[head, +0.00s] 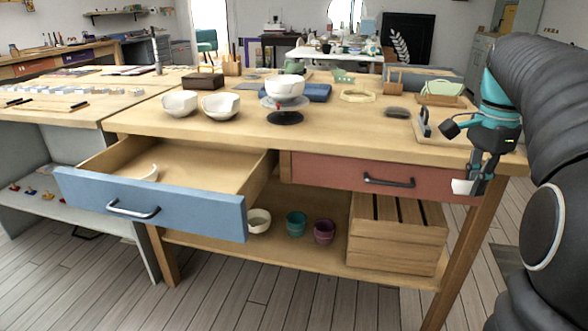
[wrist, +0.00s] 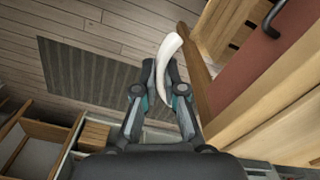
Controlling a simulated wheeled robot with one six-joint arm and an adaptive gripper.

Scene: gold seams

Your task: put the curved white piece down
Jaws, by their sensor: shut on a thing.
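The curved white piece (wrist: 165,62) is held between the fingertips of my gripper (wrist: 158,78) in the wrist view, with its tip pointing away from the palm. In the head view the white piece (head: 462,187) shows at the lower end of my gripper (head: 480,180). My gripper is shut on it, in front of the right end of the workbench, beside the red drawer (head: 340,175) and below the tabletop. Part of the piece is hidden by the fingers. Another white fragment (head: 150,174) lies in the open blue drawer (head: 150,205) at the left.
The wooden tabletop (head: 350,135) holds two white bowls (head: 220,106) at left, another bowl (head: 285,87) on a dark stand, and a blue cloth. A small upright holder (head: 422,125) stands near the right front edge. The front middle of the tabletop is clear. A wooden crate (head: 395,240) sits below.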

